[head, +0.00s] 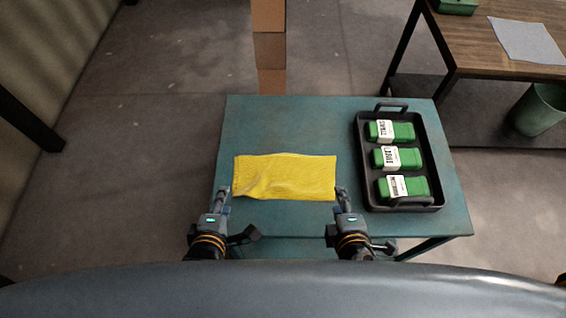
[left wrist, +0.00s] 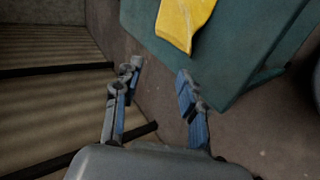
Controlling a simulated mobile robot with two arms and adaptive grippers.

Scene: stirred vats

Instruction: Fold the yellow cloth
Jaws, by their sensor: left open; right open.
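The yellow cloth (head: 285,176) lies on the teal table (head: 290,120) as a wide rectangle, with small wrinkles near its lower left corner. One corner of the cloth (left wrist: 185,22) shows at the top of the left wrist view. My left gripper (head: 222,196) is at the cloth's lower left corner. In the left wrist view its fingers (left wrist: 158,82) are apart with nothing between them, and the cloth lies beyond them. My right gripper (head: 342,194) is at the cloth's lower right corner. It is open, and whether it touches the cloth is hard to tell.
A black tray (head: 361,160) with green labelled boxes (head: 403,157) stands on the table right of the cloth. A stack of brown boxes (head: 269,50) rises behind the table. A wooden table (head: 480,50) and a green bin (head: 540,112) are at the right. The table behind the cloth is clear.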

